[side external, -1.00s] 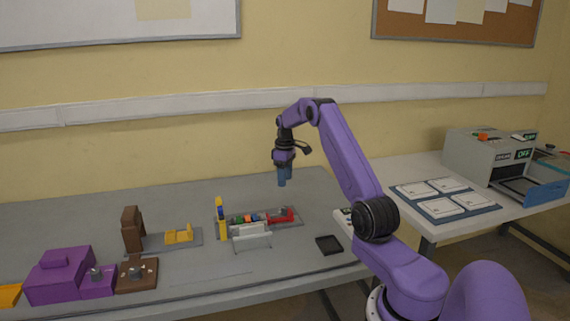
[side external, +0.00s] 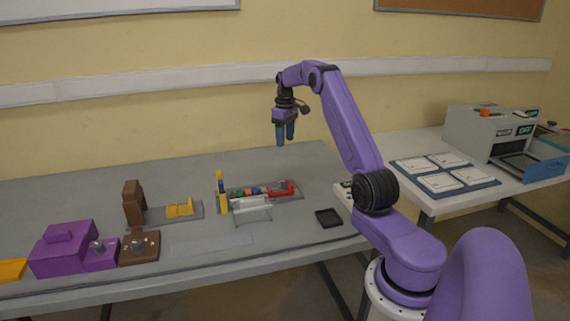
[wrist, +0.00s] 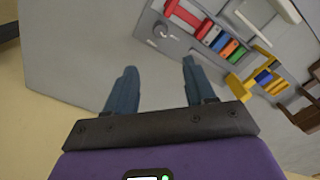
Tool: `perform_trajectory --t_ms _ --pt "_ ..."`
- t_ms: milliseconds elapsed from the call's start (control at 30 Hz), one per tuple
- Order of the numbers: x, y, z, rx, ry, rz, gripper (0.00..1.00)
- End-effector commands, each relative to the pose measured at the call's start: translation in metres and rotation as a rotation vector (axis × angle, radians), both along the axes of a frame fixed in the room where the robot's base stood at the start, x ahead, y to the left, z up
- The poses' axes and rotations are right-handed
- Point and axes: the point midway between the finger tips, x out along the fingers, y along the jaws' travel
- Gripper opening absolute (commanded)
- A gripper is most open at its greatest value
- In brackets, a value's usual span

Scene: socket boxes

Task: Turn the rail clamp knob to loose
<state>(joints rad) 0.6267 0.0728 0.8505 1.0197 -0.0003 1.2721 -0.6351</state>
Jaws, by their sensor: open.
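My gripper (side external: 285,134) hangs high above the back of the table, fingers pointing down, empty. In the wrist view its two blue fingers (wrist: 158,92) are well apart. A rail assembly with a row of coloured blocks (side external: 255,190) lies on the table below and in front of it. Its red end piece (side external: 284,188) is at the right. In the wrist view a small grey round knob (wrist: 161,31) sits on the grey plate beside the red piece (wrist: 183,14); it appears to be the rail clamp knob. The gripper is apart from it. The knob's setting is too small to read.
A yellow upright (side external: 221,192) stands at the rail's left end, and a pale stand (side external: 252,210) in front. A black tray (side external: 328,217) lies to the right. Purple (side external: 62,250) and brown (side external: 139,247) fixtures with knobs stand front left. The table's back is clear.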

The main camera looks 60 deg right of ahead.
Motion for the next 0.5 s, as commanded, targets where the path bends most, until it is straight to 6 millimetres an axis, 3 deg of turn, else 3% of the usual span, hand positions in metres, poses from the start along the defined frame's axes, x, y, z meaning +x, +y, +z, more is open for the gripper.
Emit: perform_trajectory --t_ms 300,500 --pt "0.0004 0.0 -0.0028 0.0 0.0 -0.6 0.54" --pt "0.0008 0.0 -0.0036 -0.001 -0.001 -0.807 0.54"
